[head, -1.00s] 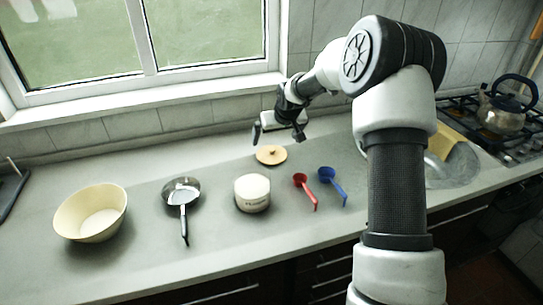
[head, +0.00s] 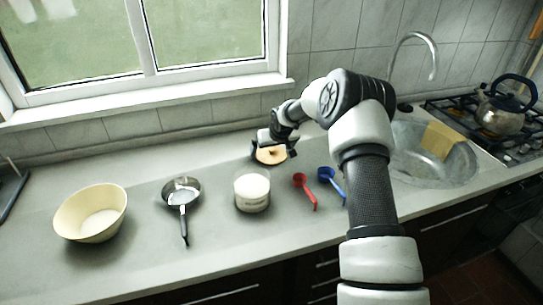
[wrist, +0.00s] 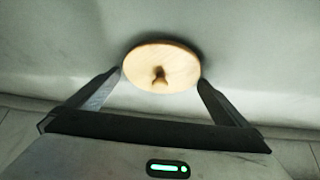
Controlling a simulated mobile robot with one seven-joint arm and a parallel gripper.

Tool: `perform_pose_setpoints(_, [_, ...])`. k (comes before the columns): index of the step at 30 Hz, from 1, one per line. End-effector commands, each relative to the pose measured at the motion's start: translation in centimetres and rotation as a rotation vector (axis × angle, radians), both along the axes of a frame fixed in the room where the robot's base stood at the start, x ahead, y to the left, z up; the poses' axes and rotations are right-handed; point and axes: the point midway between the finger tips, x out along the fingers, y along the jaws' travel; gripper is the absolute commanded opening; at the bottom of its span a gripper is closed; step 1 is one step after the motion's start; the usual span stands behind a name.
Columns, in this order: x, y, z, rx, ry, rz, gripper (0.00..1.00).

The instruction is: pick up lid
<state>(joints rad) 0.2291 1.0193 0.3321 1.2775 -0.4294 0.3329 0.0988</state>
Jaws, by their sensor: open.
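The lid (head: 270,156) is a round, pale wooden disc with a small knob, lying on the counter behind the white pot. In the wrist view the lid (wrist: 162,66) lies between and just beyond my open fingertips, with its knob facing up. My gripper (head: 270,152) is low over the counter at the lid, its fingers on either side of it. In the wrist view my gripper (wrist: 160,78) is open, and I cannot tell whether the fingertips touch the rim. The white pot (head: 252,192) stands in front of the lid.
A red scoop (head: 304,190) and a blue scoop (head: 332,184) lie right of the pot. A small pan (head: 182,190) and a cream bowl (head: 91,213) are to the left. A sink (head: 440,160) and a kettle (head: 503,103) on the stove are at the right. The window wall (head: 220,103) rises behind.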

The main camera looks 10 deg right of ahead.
Motion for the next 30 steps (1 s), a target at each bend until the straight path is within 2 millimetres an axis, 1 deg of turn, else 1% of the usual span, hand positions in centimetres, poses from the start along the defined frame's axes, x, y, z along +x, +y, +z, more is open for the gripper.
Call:
perform_pose_setpoints(2, [0.0,0.0,0.0,0.0,0.0,0.0,1.0])
perform_pose_setpoints(3, [0.0,0.0,0.0,0.0,0.0,0.0,0.98])
perform_pose_setpoints(7, [0.0,0.0,0.0,0.0,0.0,0.0,0.76])
perform_pose_setpoints(9, [0.0,0.0,0.0,0.0,0.0,0.0,0.68])
perform_pose_setpoints(16, [0.0,0.0,0.2,0.0,-0.001,0.0,0.68])
perform_pose_setpoints(19, [0.0,0.0,1.1,0.0,-0.002,0.0,0.68])
perform_pose_setpoints(23, [0.1,0.0,3.5,-0.001,-0.004,0.0,0.68])
perform_pose_setpoints(27, [0.1,0.0,6.4,-0.002,-0.004,0.001,0.68])
perform_pose_setpoints(30, [0.0,0.0,8.1,0.0,-0.003,-0.001,0.68])
